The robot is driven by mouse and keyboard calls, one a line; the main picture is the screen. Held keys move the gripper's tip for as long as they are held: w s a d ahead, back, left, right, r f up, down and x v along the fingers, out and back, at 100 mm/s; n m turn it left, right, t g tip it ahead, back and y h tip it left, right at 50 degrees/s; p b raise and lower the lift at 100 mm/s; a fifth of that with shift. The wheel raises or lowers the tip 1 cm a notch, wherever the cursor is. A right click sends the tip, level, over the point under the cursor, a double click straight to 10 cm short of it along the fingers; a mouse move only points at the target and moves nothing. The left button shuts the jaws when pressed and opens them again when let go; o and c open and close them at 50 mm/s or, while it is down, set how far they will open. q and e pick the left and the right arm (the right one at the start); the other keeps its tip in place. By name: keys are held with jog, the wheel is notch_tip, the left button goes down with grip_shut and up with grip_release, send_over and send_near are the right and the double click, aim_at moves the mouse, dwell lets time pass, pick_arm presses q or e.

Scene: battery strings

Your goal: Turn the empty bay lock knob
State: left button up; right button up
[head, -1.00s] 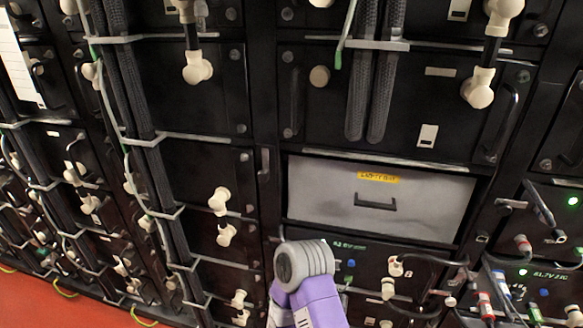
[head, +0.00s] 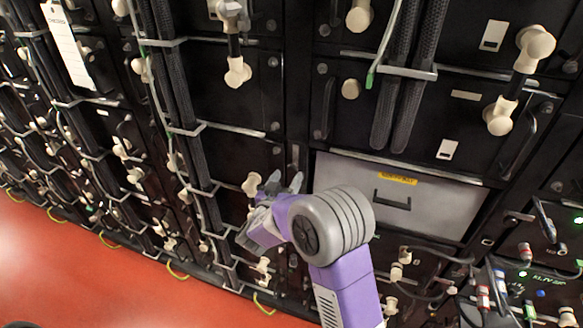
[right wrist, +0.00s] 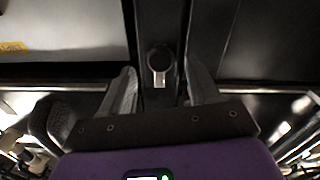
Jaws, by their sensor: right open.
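The empty bay panel (head: 350,185) is a pale grey front with a yellow label (head: 397,180) and a dark handle (head: 392,200). It also shows at the left of the right wrist view (right wrist: 60,25). A dark round lock knob with a light tab (right wrist: 159,62) sits on the dark upright post beside the panel. In the head view a small grey fitting on that post (head: 295,157) seems to be this knob. My right gripper (head: 285,183) is open and empty, just below it. In the right wrist view its fingers (right wrist: 158,92) lie on either side of the knob, apparently short of it.
Black battery units with cream terminals (head: 237,72) and thick dark cables (head: 405,90) surround the bay. A white tag (head: 68,45) hangs at the upper left. Cables and red and blue connectors (head: 500,285) crowd the lower right.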

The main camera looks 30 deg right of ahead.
aim_at(291, 171)
jog(key=shift+x, duration=2.25)
jog(key=shift+c, duration=0.4)
jog(key=c, duration=0.9)
